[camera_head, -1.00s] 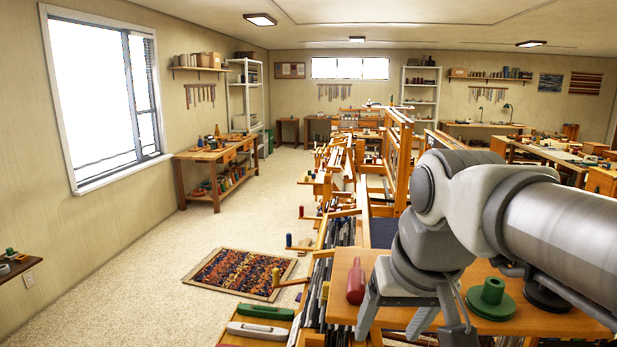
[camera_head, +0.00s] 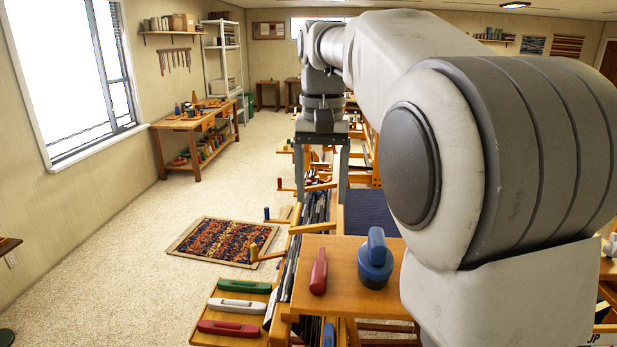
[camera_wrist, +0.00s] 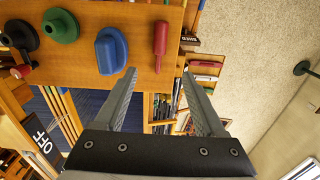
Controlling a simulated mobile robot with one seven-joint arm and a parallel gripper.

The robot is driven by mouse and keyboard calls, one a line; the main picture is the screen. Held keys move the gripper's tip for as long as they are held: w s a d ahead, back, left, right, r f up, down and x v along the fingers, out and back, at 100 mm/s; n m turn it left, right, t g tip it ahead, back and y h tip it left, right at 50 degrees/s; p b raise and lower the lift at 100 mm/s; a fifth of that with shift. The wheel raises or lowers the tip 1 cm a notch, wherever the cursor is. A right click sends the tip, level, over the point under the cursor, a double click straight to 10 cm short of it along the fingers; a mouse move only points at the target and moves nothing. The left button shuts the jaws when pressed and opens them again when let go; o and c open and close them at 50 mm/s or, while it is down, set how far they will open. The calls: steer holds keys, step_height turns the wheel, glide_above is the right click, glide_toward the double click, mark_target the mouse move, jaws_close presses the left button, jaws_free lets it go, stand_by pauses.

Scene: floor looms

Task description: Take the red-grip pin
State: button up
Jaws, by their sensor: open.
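The red-grip pin (camera_head: 318,272) appears to be the red, bottle-shaped piece on the small orange wooden top in the head view. In the wrist view the red piece (camera_wrist: 160,40) shows near the top centre, with a thin end toward my gripper. My gripper (camera_head: 320,201) is open and empty, fingers pointing down, above and beyond the wooden top. In the wrist view the fingertips (camera_wrist: 160,72) lie apart on either side of the line to the red piece, not touching it.
A blue-handled round piece (camera_head: 375,262) stands right of the red one. Green (camera_wrist: 60,26) and black (camera_wrist: 20,36) round pieces stand farther along the top. A tray of shuttles (camera_head: 236,310) lies left. A rug (camera_head: 222,242) lies on open floor.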

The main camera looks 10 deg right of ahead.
glide_above(320, 265)
step_height(320, 265, down, 8)
steer(key=shift+r, duration=0.1)
step_height(320, 265, down, 9)
steer(key=b, duration=0.8)
steer(key=shift+r, duration=0.2)
jaws_close()
steer(key=shift+r, duration=0.1)
step_height(320, 265, up, 7)
steer(key=p, duration=0.6)
stand_by(0.3)
